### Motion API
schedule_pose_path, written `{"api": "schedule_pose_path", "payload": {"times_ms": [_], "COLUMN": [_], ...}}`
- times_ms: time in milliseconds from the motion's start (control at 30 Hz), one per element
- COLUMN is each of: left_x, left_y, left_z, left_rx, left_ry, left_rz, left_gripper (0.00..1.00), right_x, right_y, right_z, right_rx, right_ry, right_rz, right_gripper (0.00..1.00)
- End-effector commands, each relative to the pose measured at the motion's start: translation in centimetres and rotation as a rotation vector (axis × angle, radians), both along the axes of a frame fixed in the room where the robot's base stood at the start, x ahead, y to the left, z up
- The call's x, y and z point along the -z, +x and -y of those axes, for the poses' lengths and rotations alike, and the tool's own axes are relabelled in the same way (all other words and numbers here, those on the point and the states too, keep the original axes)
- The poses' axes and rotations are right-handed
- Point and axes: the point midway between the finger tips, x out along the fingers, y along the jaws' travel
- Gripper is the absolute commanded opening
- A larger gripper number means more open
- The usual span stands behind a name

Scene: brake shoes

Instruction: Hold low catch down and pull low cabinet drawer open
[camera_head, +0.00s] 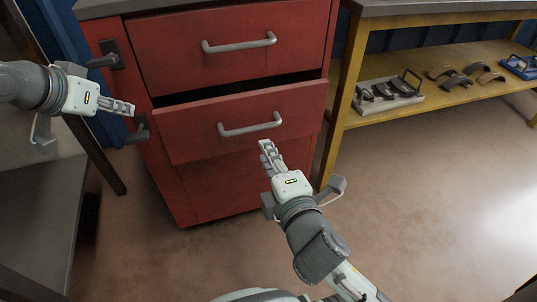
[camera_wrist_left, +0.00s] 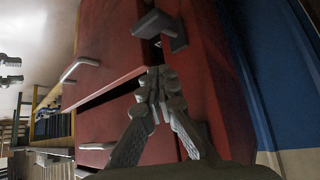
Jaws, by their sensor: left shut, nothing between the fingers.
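The red cabinet's low drawer (camera_head: 240,112) stands part-way out, with a dark gap above its front. Its grey bar handle (camera_head: 250,129) is free of any gripper. The dark low catch (camera_head: 139,131) is on the cabinet's left front edge. My left gripper (camera_head: 131,108) is shut and empty, just above and left of this catch; contact cannot be told. In the left wrist view its fingertips (camera_wrist_left: 155,75) are together beside the drawer gap (camera_wrist_left: 110,92). My right gripper (camera_head: 265,145) is just below the low handle's right end, apart from it; its finger opening is unclear.
The upper drawer (camera_head: 225,48) is shut, with a bar handle (camera_head: 239,43) and an upper catch (camera_head: 107,56). A yellow bench (camera_head: 440,104) at the right holds a tray (camera_head: 405,101) and several brake shoes (camera_head: 453,82). The floor before the cabinet is clear.

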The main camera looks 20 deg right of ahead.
Motion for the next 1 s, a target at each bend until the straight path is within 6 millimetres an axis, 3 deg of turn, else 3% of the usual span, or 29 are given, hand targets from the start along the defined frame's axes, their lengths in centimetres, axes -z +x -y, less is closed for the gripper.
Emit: {"api": "schedule_pose_path", "payload": {"times_ms": [500,1000], "left_x": [-2.6,-2.9], "left_y": [0.0,0.0], "left_z": [0.0,0.0], "left_rx": [0.001,0.0], "left_ry": [0.0,0.0], "left_rz": [0.001,0.0], "left_gripper": [0.0,0.0], "right_x": [0.0,0.0], "right_y": [0.0,0.0], "right_z": [0.0,0.0], "right_rx": [0.0,0.0], "right_ry": [0.0,0.0], "right_rz": [0.0,0.0], "right_gripper": [0.2,0.2]}}
